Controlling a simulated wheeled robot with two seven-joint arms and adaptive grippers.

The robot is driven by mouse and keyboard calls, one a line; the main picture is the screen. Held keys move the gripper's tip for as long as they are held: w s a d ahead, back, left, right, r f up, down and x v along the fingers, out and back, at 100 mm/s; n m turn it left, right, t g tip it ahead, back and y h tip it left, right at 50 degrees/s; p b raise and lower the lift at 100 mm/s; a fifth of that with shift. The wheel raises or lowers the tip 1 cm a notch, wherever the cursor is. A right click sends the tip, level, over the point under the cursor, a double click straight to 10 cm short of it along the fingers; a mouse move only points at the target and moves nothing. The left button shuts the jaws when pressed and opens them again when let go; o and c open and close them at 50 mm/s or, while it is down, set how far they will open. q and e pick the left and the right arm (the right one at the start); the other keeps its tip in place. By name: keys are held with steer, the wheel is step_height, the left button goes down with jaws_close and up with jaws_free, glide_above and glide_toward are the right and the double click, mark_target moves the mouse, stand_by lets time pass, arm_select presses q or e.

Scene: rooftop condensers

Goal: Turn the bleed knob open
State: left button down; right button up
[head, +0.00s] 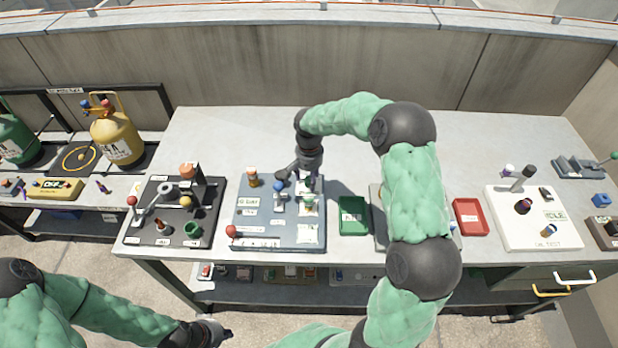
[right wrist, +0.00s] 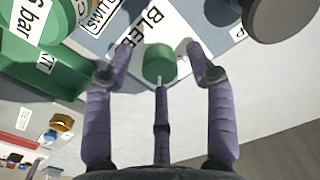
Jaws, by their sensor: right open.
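The bleed knob (right wrist: 158,66) is a small green cylinder beside a partly hidden white label reading "BLE" on the blue-grey panel (head: 245,220). In the right wrist view, my right gripper (right wrist: 158,52) is open, with purple fingers to either side of the knob and a third finger below it in the picture. I cannot tell whether any finger touches the knob. In the head view my right gripper (head: 309,180) points down over the right part of the panel and hides some of it. My left gripper (head: 217,333) is at the bottom, away from the bench; its jaw state is unclear.
A black panel with a lever (head: 160,235) is to the left on the bench. A green tray (head: 353,228) stands just right of the blue-grey panel, then a red tray (head: 470,230) and a white panel (head: 500,215). The bench behind the panels is mostly clear.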

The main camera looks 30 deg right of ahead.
mark_target(309, 179)
step_height(309, 179, up, 12)
steer(key=shift+f, duration=0.2)
stand_by(0.7)
